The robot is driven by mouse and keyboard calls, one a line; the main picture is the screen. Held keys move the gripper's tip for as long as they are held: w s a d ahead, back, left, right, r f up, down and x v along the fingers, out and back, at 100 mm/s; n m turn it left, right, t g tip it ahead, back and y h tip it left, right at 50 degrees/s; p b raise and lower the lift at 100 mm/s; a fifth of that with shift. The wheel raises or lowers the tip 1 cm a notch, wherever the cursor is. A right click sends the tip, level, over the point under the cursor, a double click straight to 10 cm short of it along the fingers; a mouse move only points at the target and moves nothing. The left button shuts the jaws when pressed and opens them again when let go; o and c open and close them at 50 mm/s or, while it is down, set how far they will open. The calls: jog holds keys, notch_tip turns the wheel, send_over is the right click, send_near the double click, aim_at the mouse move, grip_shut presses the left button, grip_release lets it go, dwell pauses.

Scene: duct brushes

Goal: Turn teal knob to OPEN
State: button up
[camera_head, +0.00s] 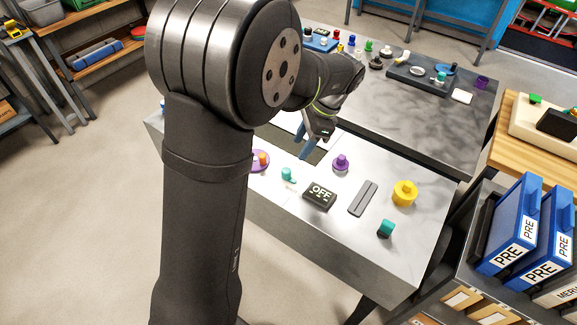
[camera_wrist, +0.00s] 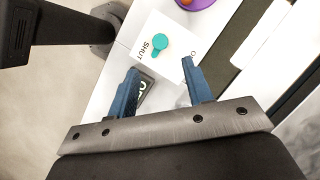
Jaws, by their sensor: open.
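The teal knob (camera_head: 287,174) stands on the grey worktop, left of the black OFF display (camera_head: 320,194). In the wrist view the teal knob (camera_wrist: 161,42) sits on a white plate (camera_wrist: 178,67), and its narrow end points down-left beside the word SHUT. A second label starting with O is at the plate's right, mostly hidden by a finger. My gripper (camera_wrist: 160,66) is open and empty, its blue fingers apart, with the knob beyond the tips, between their lines. In the head view my gripper (camera_head: 308,146) hangs above and behind the knob, not touching it.
A purple knob (camera_head: 341,162), a grey slotted bar (camera_head: 363,198), a yellow knob (camera_head: 404,193) and a teal-topped dark block (camera_head: 386,229) stand to the right. A purple disc with an orange peg (camera_head: 261,160) is close on the left. A dark slab behind holds several small items.

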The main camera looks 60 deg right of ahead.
aim_at(286, 170)
jog(key=x, duration=0.9)
jog(key=shift+w+a+f, duration=0.15)
jog(key=shift+f, duration=0.15)
jog(key=shift+c, duration=0.5)
jog(key=c, duration=0.9)
